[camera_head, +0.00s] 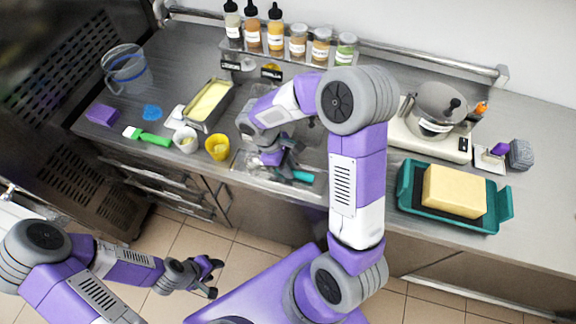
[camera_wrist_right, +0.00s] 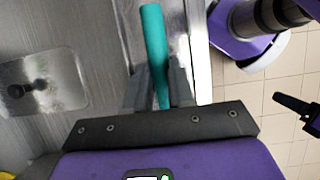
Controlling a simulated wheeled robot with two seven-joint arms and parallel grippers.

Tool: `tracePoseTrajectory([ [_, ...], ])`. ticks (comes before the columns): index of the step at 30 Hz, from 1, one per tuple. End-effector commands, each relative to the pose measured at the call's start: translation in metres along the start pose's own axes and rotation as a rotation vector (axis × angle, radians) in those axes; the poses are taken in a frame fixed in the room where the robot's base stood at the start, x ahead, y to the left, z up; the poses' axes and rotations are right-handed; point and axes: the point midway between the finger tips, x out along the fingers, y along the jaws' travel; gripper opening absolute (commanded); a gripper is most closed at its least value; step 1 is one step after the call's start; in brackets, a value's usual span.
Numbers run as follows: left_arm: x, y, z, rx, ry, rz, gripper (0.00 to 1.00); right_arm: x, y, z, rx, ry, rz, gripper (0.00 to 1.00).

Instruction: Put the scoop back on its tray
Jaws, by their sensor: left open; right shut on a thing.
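My right gripper (camera_head: 290,171) is low over the middle of the counter. It is shut on a teal handle (camera_head: 303,176), likely the scoop's. The far end of the scoop is not seen. A shallow steel tray (camera_head: 240,166) lies under and beside my right gripper, partly hidden by the arm. My left gripper (camera_head: 213,278) is open and empty, over the floor.
A white cup (camera_head: 186,140), yellow cup (camera_head: 218,148) and pan of yellow mix (camera_head: 210,103) stand left of the right gripper. A teal tray with a yellow block (camera_head: 454,190) and a pot on a scale (camera_head: 437,105) are right. Bottles and jars line the back.

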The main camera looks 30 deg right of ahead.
Motion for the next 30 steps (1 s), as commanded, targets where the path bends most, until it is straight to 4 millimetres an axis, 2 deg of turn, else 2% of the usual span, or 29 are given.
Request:
tracePoseTrajectory([
  [2, 0.003, -0.001, 0.000, 0.000, 0.000, 0.000, 0.49, 0.003, 0.000, -0.002, 0.000, 0.000, 0.000, 0.00],
  [3, 0.002, -0.001, 0.000, 0.000, 0.000, 0.000, 0.49, 0.003, 0.000, -0.002, 0.000, 0.000, 0.000, 0.26],
  [8, 0.002, -0.001, 0.000, 0.000, 0.000, 0.000, 0.49, 0.003, 0.000, -0.001, 0.000, 0.000, 0.000, 0.49],
  [16, 0.001, -0.001, 0.000, 0.000, 0.000, 0.000, 0.49, 0.002, 0.000, -0.001, 0.000, 0.000, 0.000, 0.49],
  [20, -0.002, 0.001, 0.000, 0.000, 0.000, 0.000, 0.49, -0.008, 0.000, 0.000, 0.001, 0.001, 0.001, 0.49],
  [23, -0.006, 0.002, 0.000, 0.000, 0.000, 0.000, 0.49, -0.025, 0.000, 0.000, 0.001, 0.002, 0.003, 0.49],
  [30, -0.015, 0.005, 0.001, 0.000, 0.000, 0.000, 0.49, -0.079, 0.000, 0.000, 0.001, 0.004, 0.002, 0.49],
])
